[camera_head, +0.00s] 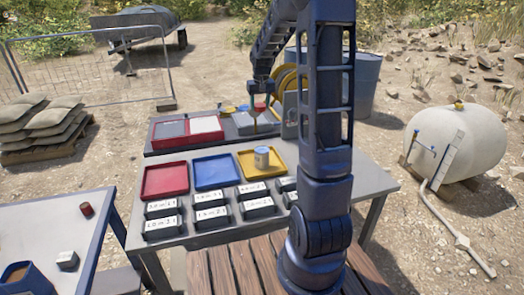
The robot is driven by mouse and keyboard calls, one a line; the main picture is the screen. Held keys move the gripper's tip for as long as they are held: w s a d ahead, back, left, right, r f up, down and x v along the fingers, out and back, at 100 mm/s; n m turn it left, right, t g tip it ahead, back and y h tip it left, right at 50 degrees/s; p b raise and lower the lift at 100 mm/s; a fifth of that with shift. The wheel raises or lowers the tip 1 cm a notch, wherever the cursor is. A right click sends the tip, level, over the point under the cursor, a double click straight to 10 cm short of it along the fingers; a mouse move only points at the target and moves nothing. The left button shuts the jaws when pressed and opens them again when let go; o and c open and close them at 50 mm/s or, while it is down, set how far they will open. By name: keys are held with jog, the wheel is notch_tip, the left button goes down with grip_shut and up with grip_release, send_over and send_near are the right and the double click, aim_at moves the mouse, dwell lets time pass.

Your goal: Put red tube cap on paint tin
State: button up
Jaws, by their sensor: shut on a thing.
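The red tube cap (261,106) is small and far off, at the back of the grey table. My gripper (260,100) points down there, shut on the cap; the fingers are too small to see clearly. A thin yellowish upright piece shows just below it.
Red (164,194) and blue (215,185) trays lie left of the yellow one. Several labelled dark blocks (212,216) stand in front. Behind is a red-framed box (187,142). A red cylinder (87,209) stands on the left table. My arm hides the table's right part.

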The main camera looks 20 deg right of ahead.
aim_at(262, 149)
jog(key=shift+s+d+f, duration=0.15)
jog(key=shift+s+d, duration=0.1)
jog(key=shift+d, duration=0.1)
notch_tip(262, 149, down, 20)
jog(key=shift+d+r, duration=0.1)
jog(key=shift+f, duration=0.2)
dwell(0.3)
jog(key=o, duration=0.9)
jog(key=shift+o, duration=0.2)
jog(key=shift+r, duration=0.1)
